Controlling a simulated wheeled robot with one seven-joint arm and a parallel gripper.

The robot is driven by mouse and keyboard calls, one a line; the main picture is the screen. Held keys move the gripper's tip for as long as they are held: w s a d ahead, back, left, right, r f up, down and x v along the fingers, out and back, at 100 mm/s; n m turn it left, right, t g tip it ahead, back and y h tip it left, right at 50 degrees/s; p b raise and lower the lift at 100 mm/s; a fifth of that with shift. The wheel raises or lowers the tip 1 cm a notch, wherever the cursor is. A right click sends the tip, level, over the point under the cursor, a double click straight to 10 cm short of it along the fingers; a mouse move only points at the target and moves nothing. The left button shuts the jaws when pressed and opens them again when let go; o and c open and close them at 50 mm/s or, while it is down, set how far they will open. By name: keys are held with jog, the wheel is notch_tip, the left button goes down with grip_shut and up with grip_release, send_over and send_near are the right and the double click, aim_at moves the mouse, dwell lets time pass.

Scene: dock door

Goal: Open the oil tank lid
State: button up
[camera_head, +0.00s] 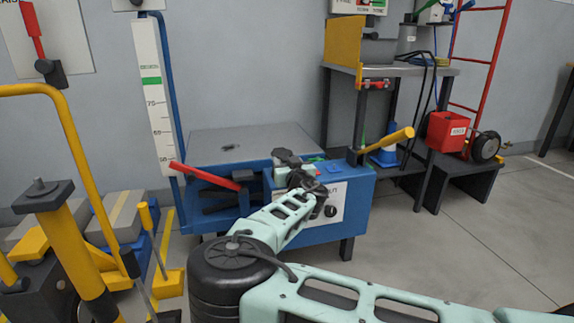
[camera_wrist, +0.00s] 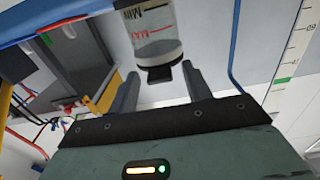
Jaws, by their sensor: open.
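The oil tank (camera_wrist: 152,22) is a clear cylinder with black MIN and red MAX marks, upside down in the wrist view. Its lid (camera_wrist: 158,73) is a small black cap at the end of a pale collar. My gripper (camera_wrist: 160,75) is open, with one finger on each side of the lid and a visible gap to each. In the head view my gripper (camera_head: 302,179) is at the blue machine (camera_head: 350,210), beside its top. There my gripper and wrist partly hide the tank, so I cannot make out its lid clearly.
A blue post with a white scale (camera_head: 152,95) stands to the left. A workbench (camera_head: 400,71) and red bin (camera_head: 446,131) are to the right.

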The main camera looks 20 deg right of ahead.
grip_shut()
jog(key=shift+r, duration=0.1)
